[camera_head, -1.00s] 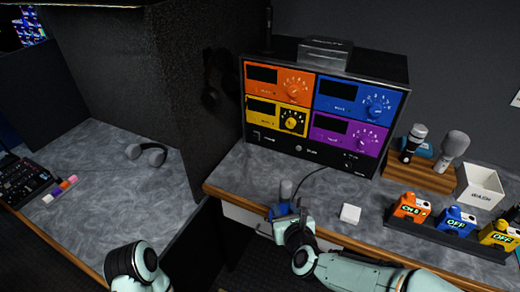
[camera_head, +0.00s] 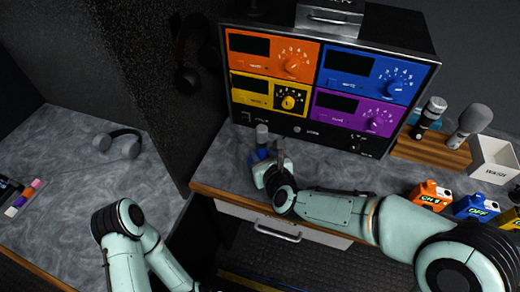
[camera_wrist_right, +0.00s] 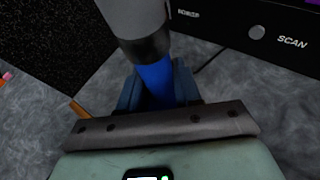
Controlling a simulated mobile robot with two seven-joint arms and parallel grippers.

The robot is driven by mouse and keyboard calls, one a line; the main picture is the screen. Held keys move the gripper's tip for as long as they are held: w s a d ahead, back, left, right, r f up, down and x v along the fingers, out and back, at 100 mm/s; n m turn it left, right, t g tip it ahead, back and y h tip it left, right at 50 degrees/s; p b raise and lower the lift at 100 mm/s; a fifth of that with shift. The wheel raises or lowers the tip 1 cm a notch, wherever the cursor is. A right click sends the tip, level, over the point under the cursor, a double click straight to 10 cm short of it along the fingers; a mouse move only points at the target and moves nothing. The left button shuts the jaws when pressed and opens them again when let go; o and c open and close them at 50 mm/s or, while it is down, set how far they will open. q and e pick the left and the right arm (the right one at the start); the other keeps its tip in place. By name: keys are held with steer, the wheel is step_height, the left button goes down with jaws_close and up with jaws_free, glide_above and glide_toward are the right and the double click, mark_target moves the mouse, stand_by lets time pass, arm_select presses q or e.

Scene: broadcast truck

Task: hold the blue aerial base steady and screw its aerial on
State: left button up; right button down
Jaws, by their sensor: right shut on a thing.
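A blue-bodied thing (camera_head: 262,152) with a dark band and a grey top, much like a small microphone, stands about upright near the desk's front left corner. In the right wrist view its blue body (camera_wrist_right: 155,78) fills the space between the fingers. My right gripper (camera_head: 267,163) is shut on this blue body; the grey top sticks out above the fingers. Its lower end is hidden, so I cannot tell whether it touches the desk. I cannot make out a separate loose aerial. My left arm shows at the lower left, but its gripper is out of view.
A receiver rack (camera_head: 318,133) with orange, blue, yellow and purple panels stands behind the gripper. Headphones (camera_head: 118,144) lie on the left desk (camera_head: 75,200).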

step_height(320, 180, down, 3)
steer(key=shift+f+b, duration=0.1)
steer(key=shift+b, duration=0.65)
steer(key=shift+f+b, duration=0.5)
steer(key=shift+f, duration=0.65)
steer(key=shift+f+b, duration=0.55)
steer(key=shift+b, duration=0.25)
steer(key=c, duration=0.7)
jaws_free()
steer(key=shift+f, duration=0.15)
